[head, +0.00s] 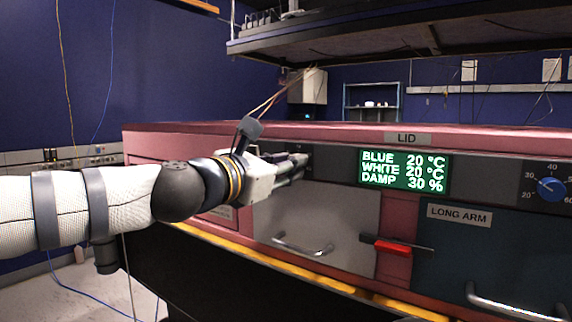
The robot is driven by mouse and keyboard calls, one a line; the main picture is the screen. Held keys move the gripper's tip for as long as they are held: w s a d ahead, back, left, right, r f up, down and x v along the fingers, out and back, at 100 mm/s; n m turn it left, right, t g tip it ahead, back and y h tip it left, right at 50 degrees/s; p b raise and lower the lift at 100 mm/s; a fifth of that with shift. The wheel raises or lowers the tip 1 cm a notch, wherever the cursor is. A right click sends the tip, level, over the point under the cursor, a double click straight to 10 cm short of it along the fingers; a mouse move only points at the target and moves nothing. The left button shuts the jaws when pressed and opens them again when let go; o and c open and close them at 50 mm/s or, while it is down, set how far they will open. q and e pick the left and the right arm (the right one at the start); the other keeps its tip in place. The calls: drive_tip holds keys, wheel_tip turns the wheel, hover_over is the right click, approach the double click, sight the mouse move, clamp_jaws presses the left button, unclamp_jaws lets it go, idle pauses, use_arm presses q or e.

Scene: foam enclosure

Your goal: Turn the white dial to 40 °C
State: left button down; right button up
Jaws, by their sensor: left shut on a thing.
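My left gripper (300,162) comes in from the left and its fingertips are at the dark control strip, to the left of the display. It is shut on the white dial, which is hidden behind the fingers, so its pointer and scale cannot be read. The green-lit display (403,171) reads BLUE 20 °C, WHITE 20 °C and DAMP 30 %. My right gripper is not in view.
A blue dial (551,189) with a scale up to 60 is at the far right of the strip. Below are a pale door with a metal handle (303,246), a red latch (393,248) and a dark LONG ARM door (490,255). A shelf (400,42) hangs above.

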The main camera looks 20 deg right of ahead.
use_arm(q)
drive_tip(key=shift+m+b, duration=0.3)
drive_tip(key=shift+m, duration=8.6)
drive_tip(key=c, duration=1.4)
unclamp_jaws()
drive_tip(key=shift+o, duration=0.2)
